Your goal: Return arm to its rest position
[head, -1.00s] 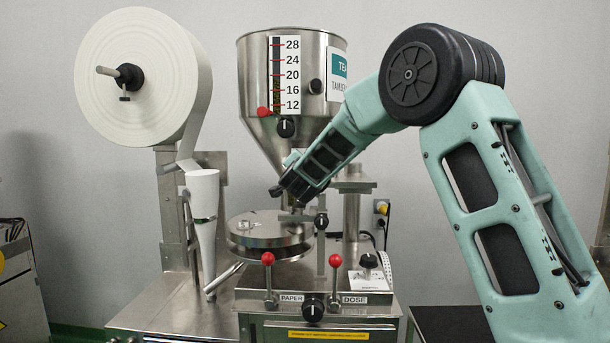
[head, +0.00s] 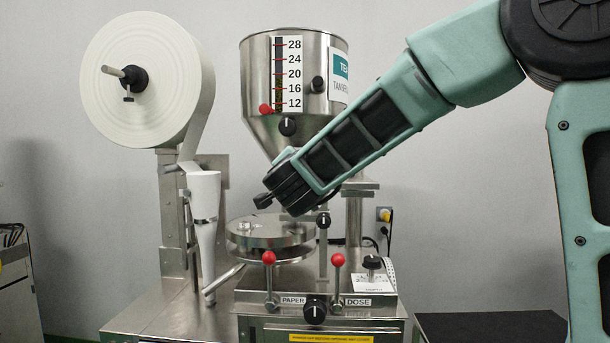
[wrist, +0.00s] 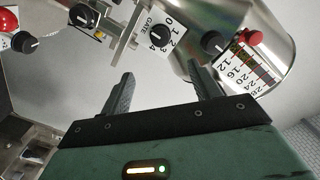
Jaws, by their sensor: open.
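My gripper (wrist: 160,82) is open and empty in the wrist view, with its two dark fingers spread well apart. In the head view my gripper (head: 264,200) is at the lower left end of my green arm, in front of the steel hopper's (head: 262,90) lower cone and above the round turntable (head: 270,232). Its fingers are mostly hidden there behind the dark wrist. The GATE dial (wrist: 161,40) shows beyond and between the fingers in the wrist view.
A paper roll (head: 150,60) and white funnel (head: 203,210) stand left of the turntable. Two red-knobbed levers, PAPER (head: 269,258) and DOSE (head: 338,259), rise in front. A dark flat surface (head: 490,328) lies at the lower right.

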